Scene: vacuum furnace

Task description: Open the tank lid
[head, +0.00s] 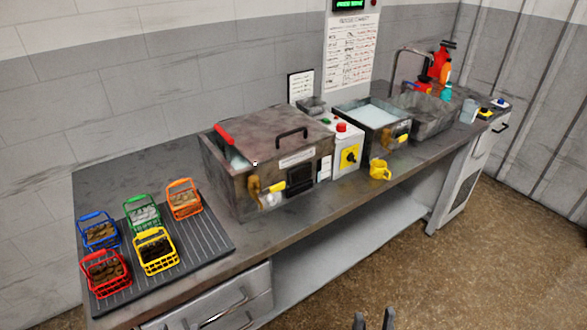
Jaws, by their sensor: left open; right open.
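The tank (228,190) is a worn grey metal box on the counter, with a brass-coloured valve and yellow handle on its front. Its brownish lid (250,125) lies over the top, with a black bar handle (291,134) near the front right and a red grip (224,134) at the left edge. Pale liquid shows at the left beneath the lid edge; I cannot tell whether the lid sits fully flat. My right gripper (374,321) shows only its two dark fingertips at the bottom edge, apart and empty, well away from the tank. My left gripper is out of view.
Several coloured wire baskets (155,251) stand on a ribbed mat (212,243) left of the tank. A control box (347,155), an open second tank (372,116), a yellow mug (380,170) and a sink (425,115) lie to the right. The floor in front is clear.

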